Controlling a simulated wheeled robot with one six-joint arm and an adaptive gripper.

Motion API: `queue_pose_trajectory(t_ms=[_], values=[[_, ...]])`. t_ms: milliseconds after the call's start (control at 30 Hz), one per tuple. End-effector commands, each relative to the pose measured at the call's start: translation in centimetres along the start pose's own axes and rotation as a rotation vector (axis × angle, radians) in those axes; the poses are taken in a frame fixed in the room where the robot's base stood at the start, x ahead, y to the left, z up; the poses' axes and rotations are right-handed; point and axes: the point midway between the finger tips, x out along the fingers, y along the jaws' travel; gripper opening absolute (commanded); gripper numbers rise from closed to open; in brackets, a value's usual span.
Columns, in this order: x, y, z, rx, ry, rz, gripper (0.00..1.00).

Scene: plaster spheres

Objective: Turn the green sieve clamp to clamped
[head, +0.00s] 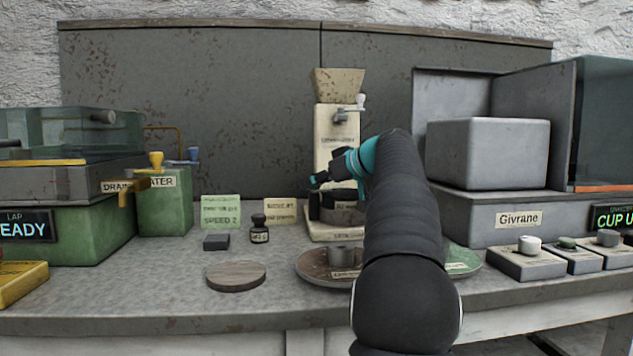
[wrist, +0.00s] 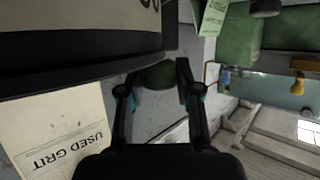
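A dark green rounded piece, likely the handle of the sieve clamp (wrist: 156,76), shows between the fingertips in the wrist view. It sits beside the dark rim of a large round body. My gripper (wrist: 158,84) is open, with one finger on each side of the green piece. I cannot tell whether either finger touches it. In the head view my gripper (head: 318,181) is at the front left of the beige machine (head: 336,140), above its dark base. The clamp is not discernible there, and its set position cannot be read.
A "USED GRIT" label (wrist: 48,135) lies beside the round body. A round tray (head: 312,266) with a grey cup (head: 342,256) stands below my arm. A small dark bottle (head: 259,229), a dark block (head: 216,242) and a round wooden disc (head: 235,276) stand left of it.

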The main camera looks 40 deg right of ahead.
Motion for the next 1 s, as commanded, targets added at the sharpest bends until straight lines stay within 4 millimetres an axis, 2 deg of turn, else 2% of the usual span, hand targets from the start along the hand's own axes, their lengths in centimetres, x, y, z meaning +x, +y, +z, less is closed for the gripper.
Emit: queue_pose_trajectory(t_ms=[33, 67, 100, 467, 800, 1000], values=[[0.1, 0.0, 0.1, 0.001, -0.001, -0.001, 0.49], [0.1, 0.0, 0.1, 0.001, 0.000, -0.001, 0.56], [0.1, 0.0, 0.1, 0.001, 0.000, 0.000, 0.58], [-0.6, 0.0, -0.1, 0.000, 0.002, 0.002, 0.58], [-5.7, 0.0, 0.0, 0.000, 0.003, 0.004, 0.58], [-7.4, 0.0, 0.1, 0.001, 0.001, 0.002, 0.58]])
